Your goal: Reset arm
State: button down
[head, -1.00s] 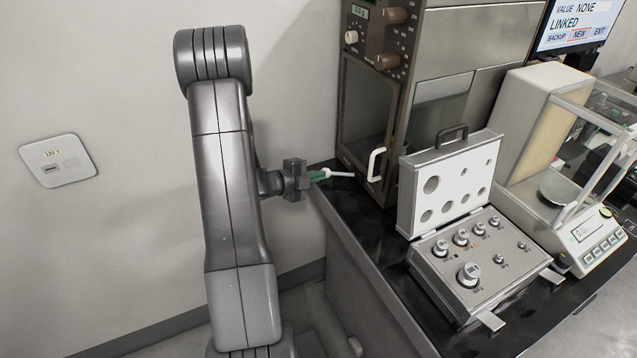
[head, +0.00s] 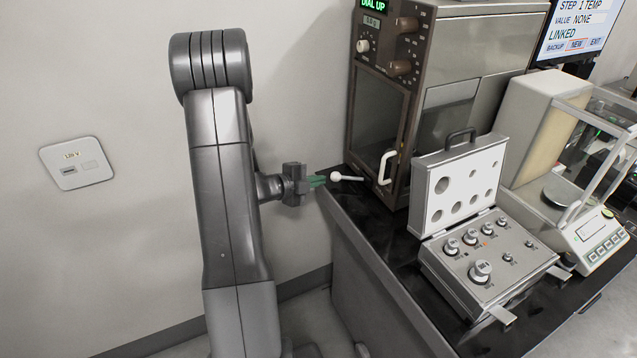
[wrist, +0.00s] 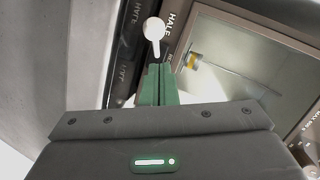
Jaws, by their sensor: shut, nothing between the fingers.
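My gripper (head: 321,181) is shut, its green fingertips together and pointing right toward the brown oven-like cabinet. The arm stands upright at left centre of the head view. In the wrist view the shut green fingers (wrist: 155,85) show at the middle. A white piece with a round head and thin stem (head: 337,176) lies just beyond the fingertips in the head view. It also shows in the wrist view (wrist: 154,28). I cannot tell whether the fingers touch it.
The brown cabinet (head: 433,55) with a white handle (head: 386,167) stands on the black bench (head: 395,235). An open weight case (head: 447,275), a balance (head: 590,240) and a monitor (head: 575,30) are to the right. The wall at left has a socket plate (head: 77,164).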

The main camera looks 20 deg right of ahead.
jog(key=a+r, duration=0.2)
jog(key=a, duration=0.5)
jog(key=shift+a+r+b, duration=0.2)
jog(key=shift+a+b, duration=0.05)
jog(key=shift+b, duration=0.05)
jog(key=shift+d, duration=0.15)
